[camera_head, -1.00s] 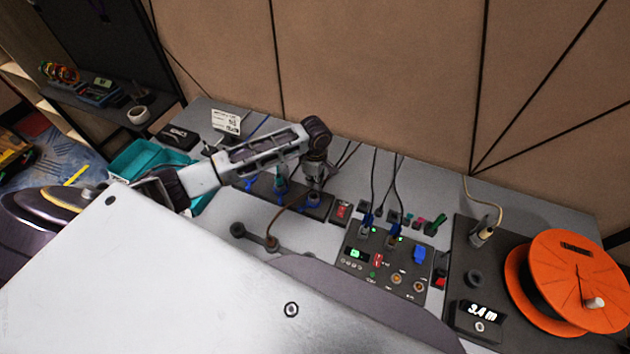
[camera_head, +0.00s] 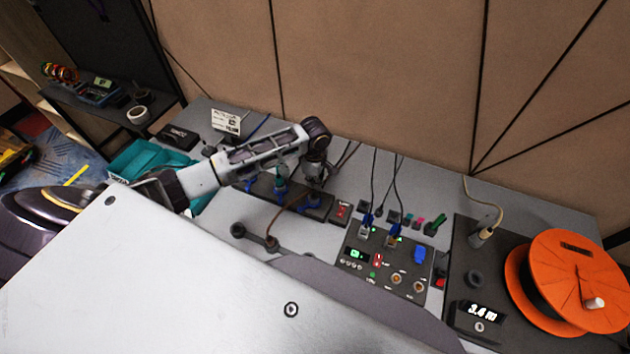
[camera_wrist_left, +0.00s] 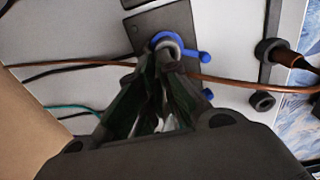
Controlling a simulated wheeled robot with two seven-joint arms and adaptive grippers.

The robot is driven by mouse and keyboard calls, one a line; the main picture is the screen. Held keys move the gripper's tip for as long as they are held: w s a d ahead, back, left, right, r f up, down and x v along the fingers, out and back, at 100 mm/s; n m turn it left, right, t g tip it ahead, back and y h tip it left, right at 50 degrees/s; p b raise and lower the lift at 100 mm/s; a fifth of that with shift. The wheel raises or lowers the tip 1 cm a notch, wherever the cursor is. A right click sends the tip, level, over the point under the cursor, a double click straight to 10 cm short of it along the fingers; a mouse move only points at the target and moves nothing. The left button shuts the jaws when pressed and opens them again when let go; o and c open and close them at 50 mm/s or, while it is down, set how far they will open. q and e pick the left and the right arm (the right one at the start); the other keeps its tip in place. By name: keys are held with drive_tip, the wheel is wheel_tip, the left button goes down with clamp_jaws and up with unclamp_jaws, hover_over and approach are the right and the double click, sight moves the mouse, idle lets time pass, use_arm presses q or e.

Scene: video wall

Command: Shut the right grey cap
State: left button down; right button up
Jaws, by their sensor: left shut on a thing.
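My left gripper (camera_head: 317,182) is over the right end of a dark strip (camera_head: 262,191) that carries blue clamps (camera_head: 281,194). In the left wrist view its fingers (camera_wrist_left: 166,68) are closed together at a grey rounded piece (camera_wrist_left: 170,42) inside a blue ring (camera_wrist_left: 158,38), on a dark block (camera_wrist_left: 148,22). The grey piece looks like the right grey cap, held between the fingertips. The fingers hide most of it, so I cannot tell how far it is shut. A brown cable (camera_wrist_left: 240,82) runs through this spot. My right gripper is not in view.
A panel with knobs and lit displays (camera_head: 362,272) lies right of the gripper. An orange cable reel (camera_head: 560,262) stands further right. A teal bin (camera_head: 150,160) is at left. Thin cables hang between the panel and the brown wall (camera_head: 380,70).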

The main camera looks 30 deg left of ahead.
sight(312, 201)
use_arm(q)
drive_tip(key=shift+s+f+t, duration=0.15)
drive_tip(key=shift+s+t, duration=0.15)
drive_tip(key=shift+s, duration=0.05)
drive_tip(key=shift+s+d+f+t, duration=0.1)
drive_tip(key=shift+s+f+t, duration=0.35)
drive_tip(key=shift+t, duration=0.45)
drive_tip(key=shift+s+f+t, duration=0.2)
drive_tip(key=shift+s+t, duration=0.5)
drive_tip(key=shift+t, duration=0.2)
drive_tip(key=shift+s+d+f+t, duration=0.1)
drive_tip(key=shift+s+f+t, duration=0.35)
drive_tip(key=shift+t, duration=0.45)
drive_tip(key=shift+s+f+t+b, duration=0.4)
drive_tip(key=shift+s+t+b, duration=0.1)
drive_tip(key=shift+t+b, duration=0.25)
drive_tip(key=shift+s+f+t+y+b, duration=0.15)
drive_tip(key=shift+s+f+t+b, duration=0.1)
drive_tip(key=shift+f+t+b, duration=0.4)
drive_tip(key=shift+s+f+t+y+b, duration=0.15)
drive_tip(key=shift+s+f+t+b, duration=0.15)
drive_tip(key=shift+t+b, duration=0.6)
drive_tip(key=f+t+b, duration=0.1)
drive_tip(key=b, duration=0.1)
drive_tip(key=f+t+b, duration=0.1)
drive_tip(key=t+b, duration=0.1)
drive_tip(key=shift+s, duration=0.2)
drive_tip(key=shift+f+t+b, duration=0.2)
drive_tip(key=shift+t+b, duration=0.4)
drive_tip(key=shift+b, duration=0.2)
